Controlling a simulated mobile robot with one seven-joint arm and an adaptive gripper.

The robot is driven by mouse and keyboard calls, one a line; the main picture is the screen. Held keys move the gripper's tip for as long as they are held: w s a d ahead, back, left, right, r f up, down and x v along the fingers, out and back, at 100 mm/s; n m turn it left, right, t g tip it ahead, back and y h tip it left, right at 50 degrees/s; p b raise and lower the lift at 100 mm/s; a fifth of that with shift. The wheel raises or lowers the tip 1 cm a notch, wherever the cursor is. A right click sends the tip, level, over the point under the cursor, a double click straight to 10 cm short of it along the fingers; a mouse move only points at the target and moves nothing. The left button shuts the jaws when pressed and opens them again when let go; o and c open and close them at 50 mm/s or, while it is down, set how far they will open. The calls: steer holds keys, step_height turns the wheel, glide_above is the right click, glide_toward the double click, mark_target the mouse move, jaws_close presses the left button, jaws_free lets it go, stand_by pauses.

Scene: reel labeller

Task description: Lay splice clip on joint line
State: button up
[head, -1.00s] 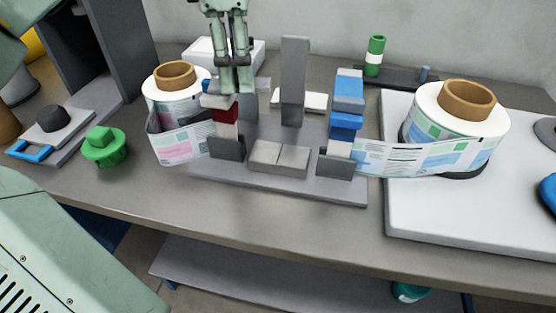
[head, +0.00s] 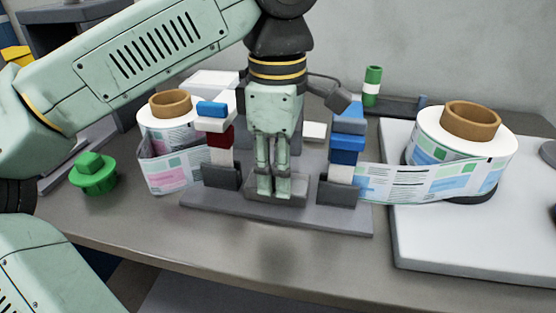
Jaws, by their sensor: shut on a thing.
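My gripper (head: 273,192) points straight down over the middle of the grey splicing fixture (head: 285,216). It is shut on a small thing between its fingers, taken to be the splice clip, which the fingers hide. The fingertips are at the low grey two-part block (head: 294,198), in front of its joint line, which I cannot see now. I cannot tell whether the held thing touches the block. To the left stands a clamp with blue, white and dark red parts (head: 220,138). To the right stands a clamp with blue parts (head: 347,140).
A label reel (head: 168,137) stands at left, and another (head: 425,150) at right on a white platform (head: 412,248); its label strip runs to the right clamp. A green knob (head: 93,175) lies at left. A green-and-white cylinder (head: 372,86) stands behind. The front table strip is clear.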

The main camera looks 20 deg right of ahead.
steer(key=w, duration=0.1)
steer(key=w+d, duration=0.1)
steer(key=w, duration=0.1)
steer(key=w+d, duration=0.1)
steer(key=w, duration=0.1)
steer(key=shift+f+p, duration=0.2)
steer(key=shift+p, duration=0.2)
steer(key=f, duration=0.3)
steer(key=shift+w+d+p, duration=0.15)
steer(key=shift+w+p, duration=0.15)
steer(key=shift+w, duration=0.1)
steer(key=shift+f, duration=0.35)
steer(key=shift+f, duration=0.2)
steer(key=o, duration=1.1)
steer(key=shift+c, duration=0.2)
step_height(320, 180, up, 12)
steer(key=shift+r, duration=0.25)
